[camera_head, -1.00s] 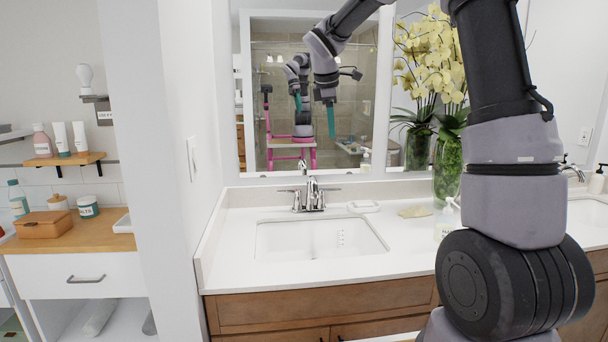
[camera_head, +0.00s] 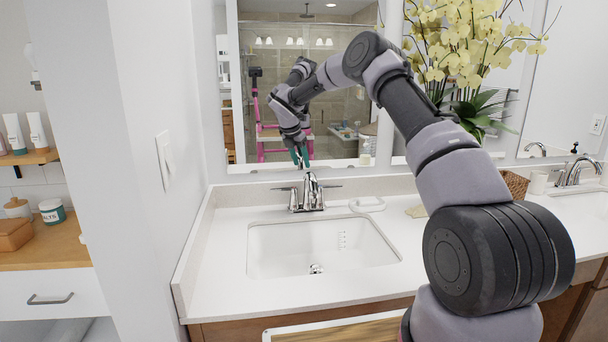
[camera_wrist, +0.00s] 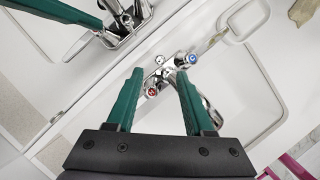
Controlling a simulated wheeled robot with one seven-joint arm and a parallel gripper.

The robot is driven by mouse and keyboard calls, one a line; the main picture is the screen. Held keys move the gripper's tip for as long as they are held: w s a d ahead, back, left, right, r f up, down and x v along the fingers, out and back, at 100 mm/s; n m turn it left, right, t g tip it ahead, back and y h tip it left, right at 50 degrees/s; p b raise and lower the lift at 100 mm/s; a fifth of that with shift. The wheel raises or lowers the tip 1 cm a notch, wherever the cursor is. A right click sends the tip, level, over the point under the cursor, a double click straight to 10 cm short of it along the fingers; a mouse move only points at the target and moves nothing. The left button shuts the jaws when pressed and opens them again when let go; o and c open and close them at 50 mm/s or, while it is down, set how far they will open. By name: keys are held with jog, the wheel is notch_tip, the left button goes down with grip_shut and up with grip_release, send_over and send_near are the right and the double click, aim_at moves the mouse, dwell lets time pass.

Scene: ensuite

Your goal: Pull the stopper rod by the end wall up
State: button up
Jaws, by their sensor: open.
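The chrome faucet (camera_head: 310,192) stands behind the left sink (camera_head: 320,245), beside the end wall. In the wrist view the faucet (camera_wrist: 203,105) shows a red-marked and a blue-marked handle. A small chrome knob (camera_wrist: 159,60), which looks like the stopper rod top, sits behind the spout, between and just beyond my fingertips. My gripper (camera_wrist: 160,72) has its green fingers apart, with nothing held. In the head view my gripper (camera_head: 299,156) hangs above the faucet, pointing down. The rod is hard to make out there. The drain stopper (camera_head: 316,268) shows in the basin.
The mirror (camera_head: 285,60) stands close behind the faucet and reflects my arm. A white soap dish (camera_head: 367,204) lies right of the faucet. A vase of yellow orchids (camera_head: 465,60) and a second faucet (camera_head: 568,175) are farther right. The counter's left front is clear.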

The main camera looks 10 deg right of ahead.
jog(key=x, duration=0.6)
jog(key=shift+f, duration=0.25)
grip_shut()
dwell(1.2)
